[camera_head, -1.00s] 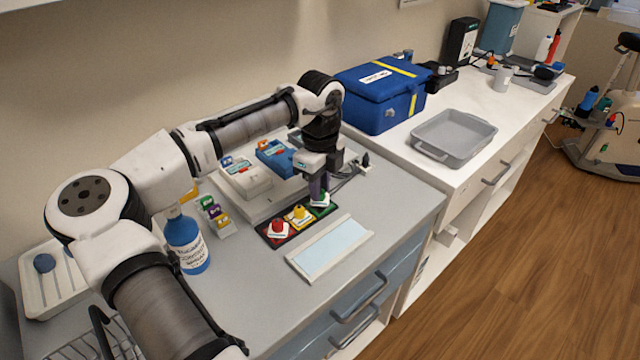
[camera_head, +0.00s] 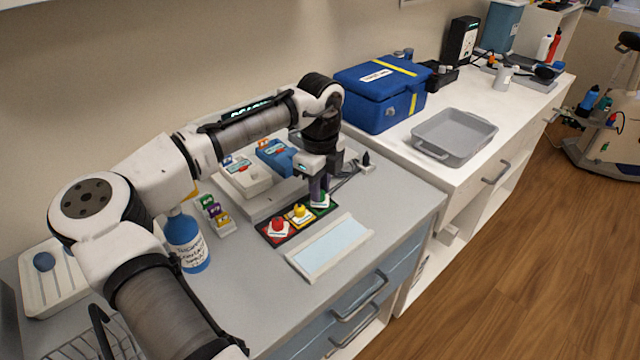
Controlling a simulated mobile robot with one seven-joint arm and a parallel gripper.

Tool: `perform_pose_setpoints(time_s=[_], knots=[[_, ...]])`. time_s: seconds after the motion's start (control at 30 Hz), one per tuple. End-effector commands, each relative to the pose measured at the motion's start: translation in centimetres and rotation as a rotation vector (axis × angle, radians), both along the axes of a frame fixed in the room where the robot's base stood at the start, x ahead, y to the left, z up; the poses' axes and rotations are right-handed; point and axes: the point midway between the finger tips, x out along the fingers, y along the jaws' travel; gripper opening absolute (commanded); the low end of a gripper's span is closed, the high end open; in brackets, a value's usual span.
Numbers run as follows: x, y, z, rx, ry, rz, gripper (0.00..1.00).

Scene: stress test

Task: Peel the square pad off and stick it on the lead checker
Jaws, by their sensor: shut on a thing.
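Three square white pads with coloured knobs sit on a dark strip with coloured sections: the red-knobbed pad (camera_head: 278,229), the yellow-knobbed pad (camera_head: 299,214) and the green-knobbed pad (camera_head: 320,201). My gripper (camera_head: 318,192) points down at the strip's right end and is shut on the green-knobbed pad. Its fingers hide most of that knob, and I cannot tell whether the pad is clear of the strip. Behind the strip are a white-grey device (camera_head: 247,178) and a blue device (camera_head: 276,157); I cannot tell which is the lead checker.
A pale blue panel in a white frame (camera_head: 309,265) lies in front of the strip. A blue bottle (camera_head: 187,245) and small coloured clips (camera_head: 218,216) stand left. A cable runs to a dark-tipped block (camera_head: 367,166) at right. The counter's front right is clear.

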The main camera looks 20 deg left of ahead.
Motion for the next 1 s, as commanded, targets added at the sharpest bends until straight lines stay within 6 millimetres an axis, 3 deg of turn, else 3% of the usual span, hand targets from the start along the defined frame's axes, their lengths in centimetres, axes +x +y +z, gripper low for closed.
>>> perform_pose_setpoints(time_s=[1.0], knots=[[0.01,-0.01,-0.73,0.0,-0.001,0.0,0.07]])
